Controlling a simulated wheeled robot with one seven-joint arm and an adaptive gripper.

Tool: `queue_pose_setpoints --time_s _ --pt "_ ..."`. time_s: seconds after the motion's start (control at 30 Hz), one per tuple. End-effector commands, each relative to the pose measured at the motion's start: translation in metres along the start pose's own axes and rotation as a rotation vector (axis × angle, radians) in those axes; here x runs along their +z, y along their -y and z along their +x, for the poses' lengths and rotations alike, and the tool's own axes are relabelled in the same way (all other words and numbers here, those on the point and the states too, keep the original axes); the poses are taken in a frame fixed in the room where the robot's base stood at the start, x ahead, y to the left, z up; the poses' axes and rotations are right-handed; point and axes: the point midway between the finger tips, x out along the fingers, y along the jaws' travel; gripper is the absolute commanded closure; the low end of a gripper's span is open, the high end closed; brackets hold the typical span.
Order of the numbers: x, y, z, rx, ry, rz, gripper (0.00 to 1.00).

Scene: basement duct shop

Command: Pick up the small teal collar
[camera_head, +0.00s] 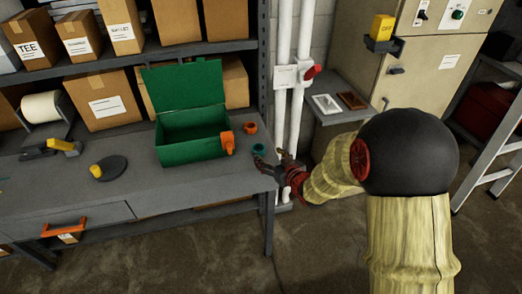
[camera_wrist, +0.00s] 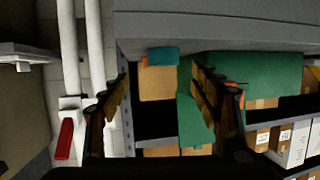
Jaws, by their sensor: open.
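The small teal collar (camera_head: 258,149) sits on the grey workbench near its right edge, beside the green box. It also shows in the wrist view (camera_wrist: 163,55), ahead of my gripper and between the lines of the two fingers. My gripper (camera_head: 272,163) is at the bench's right edge, just right of and nearer than the collar. In the wrist view my gripper (camera_wrist: 161,82) has its fingers spread wide, with nothing between them. An orange-brown collar (camera_head: 251,127) stands just behind the teal one.
The open green box (camera_head: 187,151) with an orange latch (camera_head: 227,142) stands left of the collar. White pipes (camera_head: 299,110) with a red knob (camera_head: 312,71) rise behind my gripper. A dark disc (camera_head: 110,169) with a yellow piece lies farther left. The bench front (camera_head: 195,184) is clear.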

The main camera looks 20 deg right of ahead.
Motion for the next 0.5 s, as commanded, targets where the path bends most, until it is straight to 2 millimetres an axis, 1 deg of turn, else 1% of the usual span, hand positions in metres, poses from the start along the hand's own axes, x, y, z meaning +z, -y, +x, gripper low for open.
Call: queue_pose_setpoints --time_s 0.1,0.27,0.4,0.5 --pt "0.002 0.001 0.014 -0.001 0.002 0.0 0.37" --pt "0.001 0.003 0.03 -0.001 0.002 0.0 0.37" --pt "-0.001 0.006 0.051 -0.001 0.002 0.0 0.37" --pt "-0.001 0.005 0.063 0.0 0.004 0.0 0.37"
